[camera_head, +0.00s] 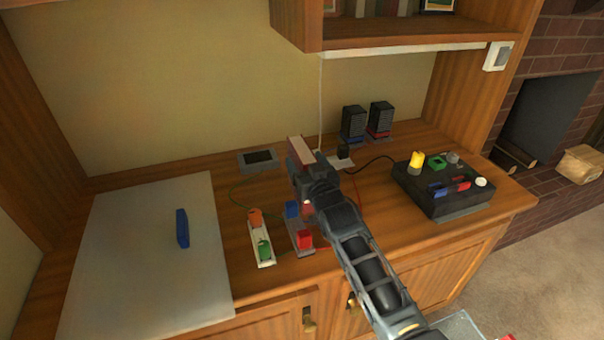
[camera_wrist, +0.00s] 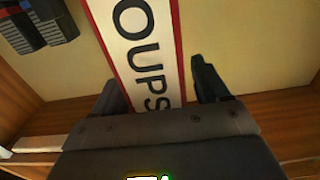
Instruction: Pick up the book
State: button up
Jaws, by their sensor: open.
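The book shows in the wrist view as a white spine (camera_wrist: 145,45) with red edges and the dark letters "OUPS". In the head view its pale, red-edged upper part (camera_head: 301,151) stands out above my gripper (camera_head: 304,172), over the back of the wooden counter. In the wrist view my gripper (camera_wrist: 160,88) is open, with one finger on each side of the spine. A narrow gap shows between the right finger and the book; contact on the left side is unclear. The lower part of the book is hidden behind the gripper body.
A black control box (camera_head: 440,185) with coloured buttons stands right of my arm. Two dark ribbed blocks (camera_head: 367,122) stand at the back. Left are a white tray with orange and green pieces (camera_head: 260,240), a pale board (camera_head: 130,270) and a blue block (camera_head: 182,228). A shelf (camera_head: 400,38) overhangs.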

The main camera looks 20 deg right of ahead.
jog(key=shift+w, duration=0.4)
jog(key=shift+c, duration=0.4)
grip_shut()
jog(key=shift+r, duration=0.1)
